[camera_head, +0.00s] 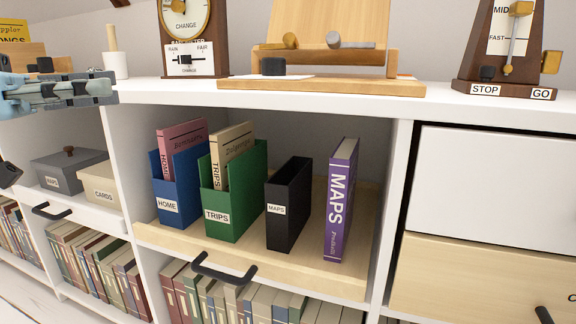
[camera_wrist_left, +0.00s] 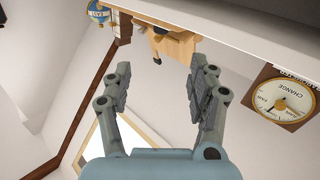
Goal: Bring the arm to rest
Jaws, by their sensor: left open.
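My left gripper (camera_head: 112,87) comes in from the left edge of the head view, in front of the white shelf top. In the left wrist view my left gripper (camera_wrist_left: 163,78) has its two fingers spread apart with nothing between them. Behind the fingers is a bare pale wall. My right gripper is in neither view.
A barometer (camera_head: 190,35) stands right of the gripper, with a white cup (camera_head: 115,65) nearer. A wooden stand (camera_head: 322,84) and a metronome (camera_head: 507,45) are further right. The open tray (camera_head: 290,270) below holds several files and a purple MAPS book (camera_head: 338,200).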

